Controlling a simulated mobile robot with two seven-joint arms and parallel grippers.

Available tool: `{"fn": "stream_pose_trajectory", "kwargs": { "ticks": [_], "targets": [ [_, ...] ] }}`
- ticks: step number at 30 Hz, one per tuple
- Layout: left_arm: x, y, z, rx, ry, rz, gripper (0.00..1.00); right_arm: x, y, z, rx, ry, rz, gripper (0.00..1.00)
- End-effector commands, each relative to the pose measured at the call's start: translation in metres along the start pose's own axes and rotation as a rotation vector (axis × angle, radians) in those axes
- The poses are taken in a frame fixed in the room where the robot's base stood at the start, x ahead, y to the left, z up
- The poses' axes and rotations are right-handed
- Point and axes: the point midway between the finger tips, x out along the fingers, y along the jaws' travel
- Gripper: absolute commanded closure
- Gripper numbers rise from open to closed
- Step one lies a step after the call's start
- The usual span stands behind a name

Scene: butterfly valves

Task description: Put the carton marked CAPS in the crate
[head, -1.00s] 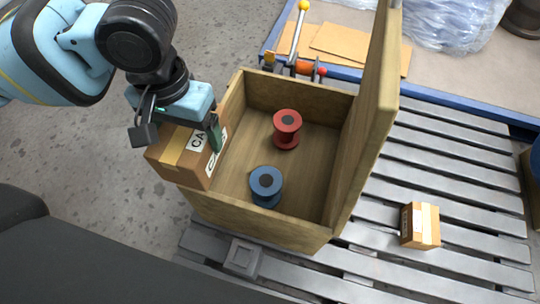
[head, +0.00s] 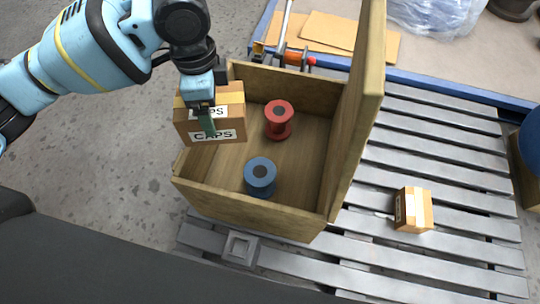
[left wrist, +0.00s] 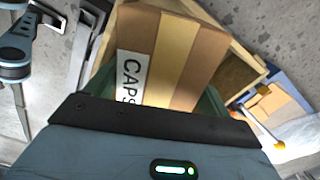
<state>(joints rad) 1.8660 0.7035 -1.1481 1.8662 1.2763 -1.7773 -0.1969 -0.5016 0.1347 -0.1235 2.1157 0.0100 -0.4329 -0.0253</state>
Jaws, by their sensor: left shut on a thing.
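The brown carton marked CAPS (head: 229,119) has a yellow tape band and white labels. My left gripper (head: 207,120) is shut on it and holds it over the left side of the wooden crate (head: 255,222), partly over the opening. The carton also fills the middle of the left wrist view (left wrist: 175,55), between the green fingers. The crate's lid (head: 360,100) stands up along its right side. Inside the crate are a red spool (head: 279,120) at the back and a blue spool (head: 260,177) nearer the front. My right gripper is not in view.
The crate stands on a grey slatted platform (head: 435,175). A smaller carton (head: 413,209) lies on the slats to the right. Behind the crate are an orange clamp-like tool (head: 297,58) and flat cardboard (head: 345,36). The crate's floor has room around the spools.

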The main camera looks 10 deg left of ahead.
Motion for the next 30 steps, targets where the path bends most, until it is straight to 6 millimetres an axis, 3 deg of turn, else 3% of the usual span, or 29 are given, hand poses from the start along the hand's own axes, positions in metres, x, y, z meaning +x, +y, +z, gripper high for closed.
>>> {"fn": "stream_pose_trajectory", "kwargs": {
  "ticks": [15,30],
  "targets": [
    [0.034,-0.037,-0.018,0.813,0.001,0.000,0.58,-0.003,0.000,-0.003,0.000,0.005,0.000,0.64],
    [0.077,-0.060,-0.026,1.602,0.002,-0.003,0.58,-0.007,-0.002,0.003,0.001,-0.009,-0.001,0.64]
  ]
}}
